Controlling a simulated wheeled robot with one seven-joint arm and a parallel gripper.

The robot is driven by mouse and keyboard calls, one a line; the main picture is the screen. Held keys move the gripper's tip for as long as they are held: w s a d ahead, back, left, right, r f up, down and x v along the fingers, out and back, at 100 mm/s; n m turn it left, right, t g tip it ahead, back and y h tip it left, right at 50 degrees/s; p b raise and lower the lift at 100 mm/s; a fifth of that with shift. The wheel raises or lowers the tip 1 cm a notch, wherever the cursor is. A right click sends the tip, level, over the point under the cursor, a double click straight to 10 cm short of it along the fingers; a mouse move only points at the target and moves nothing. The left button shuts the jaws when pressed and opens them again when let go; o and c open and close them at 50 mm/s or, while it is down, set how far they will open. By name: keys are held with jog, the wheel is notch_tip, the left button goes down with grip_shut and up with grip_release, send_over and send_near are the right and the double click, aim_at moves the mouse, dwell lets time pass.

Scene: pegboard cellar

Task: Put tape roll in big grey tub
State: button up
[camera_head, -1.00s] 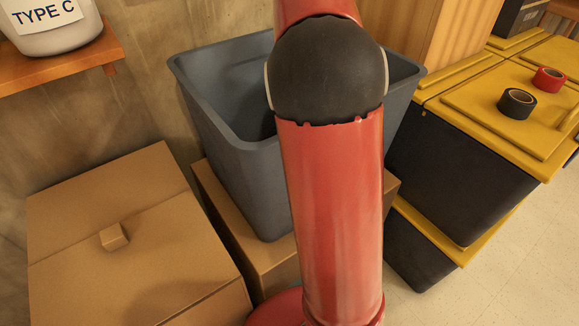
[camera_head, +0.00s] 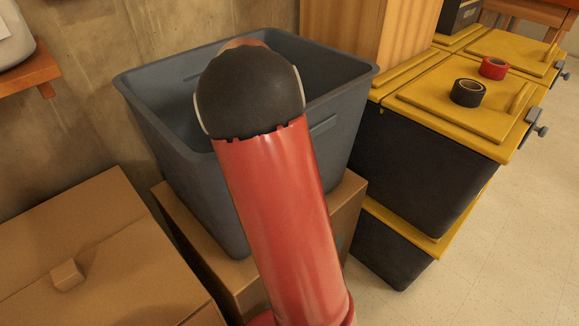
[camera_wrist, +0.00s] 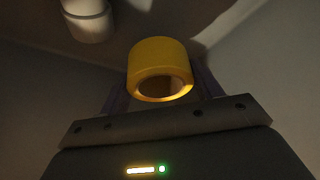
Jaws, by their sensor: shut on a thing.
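The big grey tub (camera_head: 185,160) stands upright on a cardboard box in the head view, with its open top partly hidden by my red arm. In the wrist view, my gripper (camera_wrist: 160,82) is shut on a yellow tape roll (camera_wrist: 159,54), a finger on either side of it. Plain grey walls (camera_wrist: 255,75) surround the roll there, which look like the inside of the tub. The roll and gripper are hidden behind my arm in the head view.
A white cylindrical thing (camera_wrist: 88,20) shows beyond the roll. Yellow-lidded black bins (camera_head: 425,160) stand right of the tub, with a black tape roll (camera_head: 468,92) and a red one (camera_head: 494,68) on top. A closed cardboard box (camera_head: 110,250) is at the left.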

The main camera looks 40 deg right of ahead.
jog(key=shift+f, duration=2.7)
jog(key=shift+f+b, duration=0.15)
jog(key=shift+b, duration=0.15)
jog(key=o, duration=1)
jog(key=p+v, duration=0.1)
jog(key=v, duration=1.1)
jog(key=shift+r, duration=0.2)
jog(key=shift+s, duration=0.1)
